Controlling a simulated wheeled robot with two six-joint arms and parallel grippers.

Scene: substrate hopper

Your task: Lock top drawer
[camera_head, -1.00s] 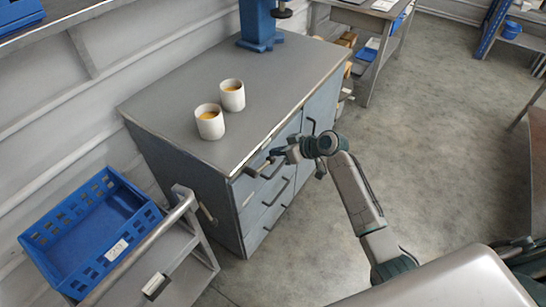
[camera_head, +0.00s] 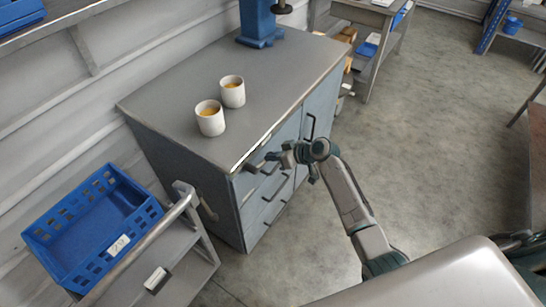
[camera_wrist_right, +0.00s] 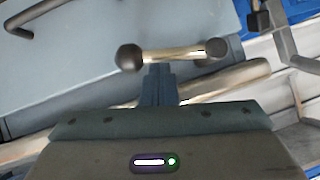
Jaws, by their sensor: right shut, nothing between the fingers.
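The grey-blue drawer cabinet (camera_head: 185,165) stands left of centre in the head view, its drawers closed. A short metal bar with dark ball ends (camera_head: 255,167) sits at the top drawer's front; in the wrist view the bar (camera_wrist_right: 185,54) lies roughly level across the picture. My right gripper (camera_head: 273,158) is at this bar, shut and empty. Its fingertips (camera_wrist_right: 159,70) reach the bar near its left ball in the wrist view; I cannot tell whether they touch it. The gripper hides part of the drawer front. My left gripper is out of view.
Two white cups (camera_head: 210,118) with orange contents stand on the cabinet top, near a blue stand (camera_head: 260,25). A cart (camera_head: 185,272) with a blue crate (camera_head: 62,212) stands left of the cabinet. The floor (camera_head: 430,140) to the right is clear.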

